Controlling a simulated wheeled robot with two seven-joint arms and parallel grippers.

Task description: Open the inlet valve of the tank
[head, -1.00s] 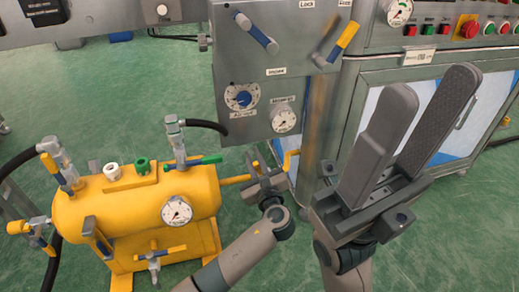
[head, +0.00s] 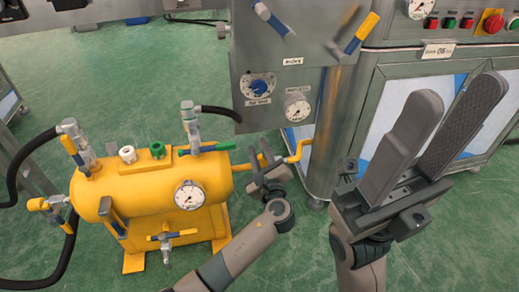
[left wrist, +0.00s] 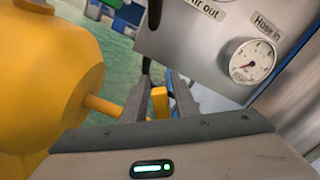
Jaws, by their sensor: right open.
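The yellow tank (head: 150,192) stands at the left on its yellow base. In the left wrist view the fingers are apart, with narrow gaps beside the handle. The valve body is mostly hidden by the gripper. My right gripper (head: 430,140) is open and empty, raised at the right, away from the tank.
The grey panel (head: 270,110) with a blue dial (head: 258,86) and a gauge (head: 297,107) hangs above my left gripper. Black hoses (head: 35,155) run at the left.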

